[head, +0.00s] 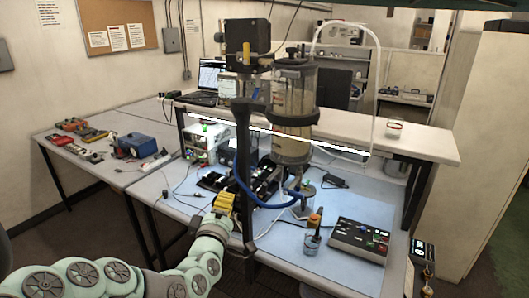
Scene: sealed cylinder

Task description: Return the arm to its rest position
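My pale green arm (125,280) reaches in from the lower left and bends up toward the front edge of the blue-topped table. My gripper (224,208) is at its far end, small in the head view, by a ribbed yellow piece in front of dark equipment. Its fingers cannot be made out, so I cannot tell whether it is open or holds anything. A clear upright cylinder (293,100) with dark bands stands behind it, to the right, on a dark stand.
A dark post (243,165) rises close to the right of my gripper. A blue hose (262,205) loops beside it. A control box (359,240) and a small jar (312,240) sit at the right. A side table (75,150) with tools stands left. Grey floor lies between.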

